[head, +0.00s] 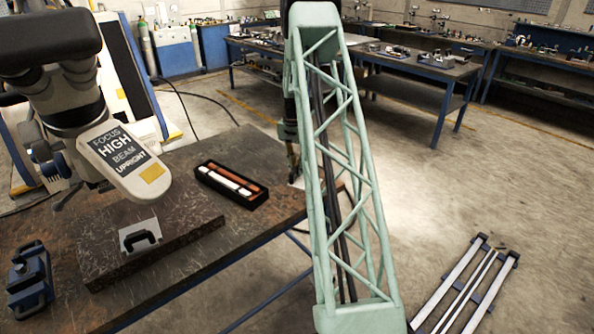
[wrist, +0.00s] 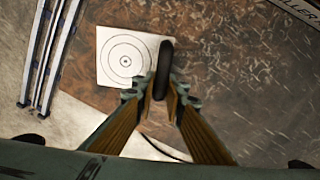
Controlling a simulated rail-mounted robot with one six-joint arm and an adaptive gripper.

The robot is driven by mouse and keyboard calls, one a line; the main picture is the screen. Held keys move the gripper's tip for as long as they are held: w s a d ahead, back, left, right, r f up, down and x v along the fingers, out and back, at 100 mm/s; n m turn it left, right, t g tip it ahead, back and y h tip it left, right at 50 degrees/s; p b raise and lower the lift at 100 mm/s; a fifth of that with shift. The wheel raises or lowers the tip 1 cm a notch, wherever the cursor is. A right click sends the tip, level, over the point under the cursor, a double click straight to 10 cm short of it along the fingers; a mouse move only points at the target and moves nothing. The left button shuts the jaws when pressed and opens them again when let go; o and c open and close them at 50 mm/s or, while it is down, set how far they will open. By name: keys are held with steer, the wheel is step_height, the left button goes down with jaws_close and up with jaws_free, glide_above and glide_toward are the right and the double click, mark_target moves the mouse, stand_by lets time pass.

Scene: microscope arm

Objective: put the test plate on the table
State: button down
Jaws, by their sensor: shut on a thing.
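The test plate (wrist: 112,70) is a white square with concentric black rings, seen in the wrist view. A black handle (wrist: 164,62) stands at its right side, between the fingertips of my gripper (wrist: 158,90), which is shut on it. The plate is over the brown, worn table (wrist: 225,70), close to its edge. I cannot tell whether it touches the tabletop. In the head view my gripper (head: 292,155) is at the table's right corner, partly hidden by my green lattice arm; only a pale bit of the plate (head: 297,183) shows there.
A microscope (head: 120,160) stands over a dark stone slab (head: 180,232) bearing a grey piece with a black handle (head: 140,240). A black tray with red and white sticks (head: 232,186) lies left of my gripper. A blue clamp (head: 30,280) is at front left. Rails (head: 465,290) lie on the floor.

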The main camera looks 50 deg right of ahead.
steer(key=c, duration=2.6)
jaws_free()
steer(key=shift+f, duration=0.1)
steer(key=shift+c, duration=0.2)
step_height(320, 180, up, 12)
steer(key=p, duration=0.1)
steer(key=shift+a, duration=0.3)
steer(key=shift+w+a+r, duration=0.1)
steer(key=shift+r, duration=0.1)
